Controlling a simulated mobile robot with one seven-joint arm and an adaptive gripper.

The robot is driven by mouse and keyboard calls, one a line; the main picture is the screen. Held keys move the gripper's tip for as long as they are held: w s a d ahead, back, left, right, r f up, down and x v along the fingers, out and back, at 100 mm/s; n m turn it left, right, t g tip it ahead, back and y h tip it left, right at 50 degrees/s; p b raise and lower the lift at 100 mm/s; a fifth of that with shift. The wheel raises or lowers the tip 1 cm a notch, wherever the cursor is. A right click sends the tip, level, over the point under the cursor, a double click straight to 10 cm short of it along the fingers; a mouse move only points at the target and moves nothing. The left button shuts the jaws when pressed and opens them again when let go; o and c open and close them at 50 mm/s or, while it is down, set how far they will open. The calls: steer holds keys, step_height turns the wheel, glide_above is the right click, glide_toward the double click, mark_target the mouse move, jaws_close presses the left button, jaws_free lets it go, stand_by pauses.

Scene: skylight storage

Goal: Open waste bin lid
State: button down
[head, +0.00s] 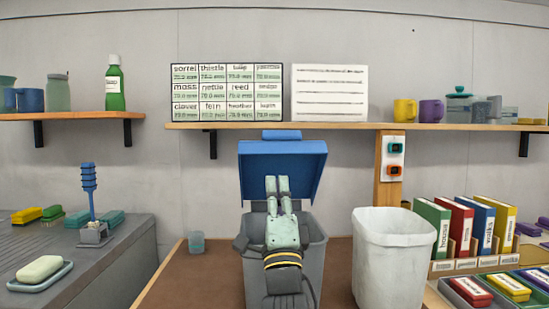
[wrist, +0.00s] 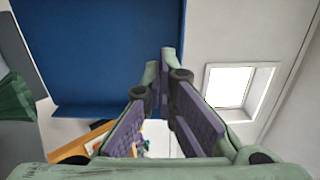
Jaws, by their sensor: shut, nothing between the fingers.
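The waste bin (head: 316,258) is grey and stands on the brown surface in the middle of the head view. Its blue lid (head: 300,160) is tilted up at the back of the bin, with its front tab at the top, so the bin stands open. My gripper (head: 277,180) is shut and empty, pointing up in front of the lid and over the bin. It hides part of the bin's mouth and the lid's lower middle. In the wrist view the lid (wrist: 100,50) fills the upper left, beside my gripper (wrist: 167,60); I cannot tell whether they touch.
A white bin (head: 392,260) stands close on the right. A small teal cup (head: 196,242) sits to the left. A wall shelf (head: 340,126) runs behind and above the lid. Binders (head: 465,228) stand at the right, and a grey counter (head: 90,265) is at the left.

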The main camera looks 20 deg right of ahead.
mark_target(275, 162)
steer(key=p+x, duration=0.1)
steer(key=x, duration=0.6)
steer(key=shift+p, duration=0.35)
